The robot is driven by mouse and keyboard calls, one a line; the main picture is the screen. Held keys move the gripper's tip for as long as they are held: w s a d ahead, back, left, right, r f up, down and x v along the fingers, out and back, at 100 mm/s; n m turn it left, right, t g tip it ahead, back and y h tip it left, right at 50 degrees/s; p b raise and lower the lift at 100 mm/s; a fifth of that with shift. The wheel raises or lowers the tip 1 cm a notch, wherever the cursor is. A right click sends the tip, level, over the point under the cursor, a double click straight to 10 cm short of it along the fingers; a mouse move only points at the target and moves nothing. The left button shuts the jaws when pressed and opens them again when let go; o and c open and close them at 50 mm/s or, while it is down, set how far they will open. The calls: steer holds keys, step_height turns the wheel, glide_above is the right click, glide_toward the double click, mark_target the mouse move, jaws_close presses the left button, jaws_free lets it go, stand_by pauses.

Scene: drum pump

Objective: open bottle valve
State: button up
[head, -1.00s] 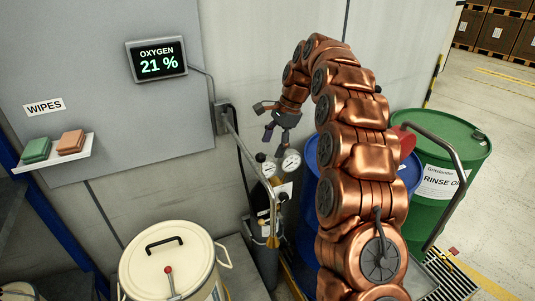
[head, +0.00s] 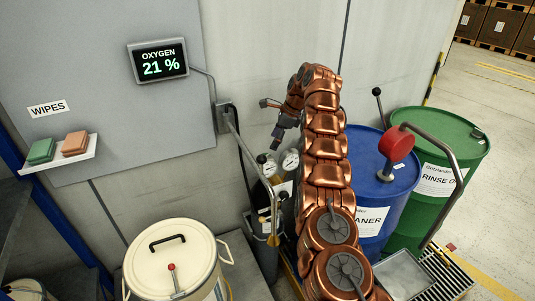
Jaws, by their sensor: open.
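A gas bottle (head: 265,255) stands upright against the wall, left of the drums. Two round gauges, the left one (head: 269,166) and the right one (head: 290,163), sit at its top. The bottle's valve is too small and crowded by fittings to pick out clearly. My gripper (head: 268,123) is open and empty, above the gauges and close to the wall. Its fingers are spread to the left and downward, apart from the bottle. My arm hides part of the bottle's right side.
A blue drum (head: 372,215) with a red-headed pump (head: 396,145) and a green drum (head: 440,190) stand right of my arm. A cream lidded bin (head: 170,262) stands front left. A bent metal rail (head: 240,150) runs beside the bottle. An oxygen display (head: 159,63) reads 21 %.

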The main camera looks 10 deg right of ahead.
mark_target(267, 154)
steer(key=shift+p+x, duration=1)
steer(key=shift+x, duration=2.9)
steer(key=shift+c, duration=0.5)
steer(key=c, duration=1.1)
steer(key=shift+o, duration=0.2)
